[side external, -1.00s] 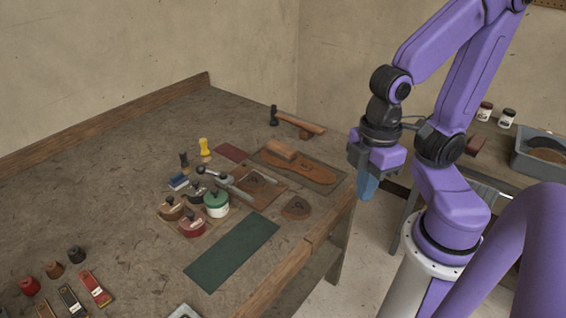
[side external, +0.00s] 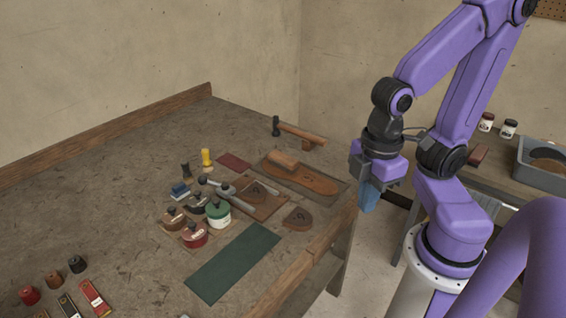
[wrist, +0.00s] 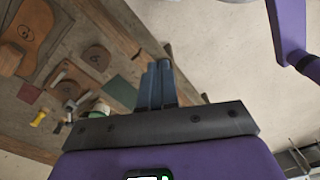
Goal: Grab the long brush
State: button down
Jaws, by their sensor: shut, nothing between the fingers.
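I cannot tell for sure which item is the long brush. A long wooden block, perhaps a brush (side external: 283,160), lies on the tan shoe sole (side external: 312,182) on the workbench (side external: 110,185). Another long brown block (side external: 479,154) lies on the side table. My gripper (side external: 369,200) hangs with its blue fingers pointing down, off the bench's right edge and between the two tables. In the wrist view my gripper (wrist: 160,82) has its fingers together, with nothing held. The sole (wrist: 28,32) and the block (wrist: 9,58) show at that view's left edge.
Near the bench's middle stand round tins (side external: 194,236), a green jar (side external: 217,213) and a yellow-handled tool (side external: 207,158). A hammer (side external: 300,133) lies at the back. A green mat (side external: 234,262) lies in front. A grey bin (side external: 543,168) and jars sit on the side table.

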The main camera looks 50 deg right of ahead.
jog(key=shift+c, duration=2.4)
grip_release()
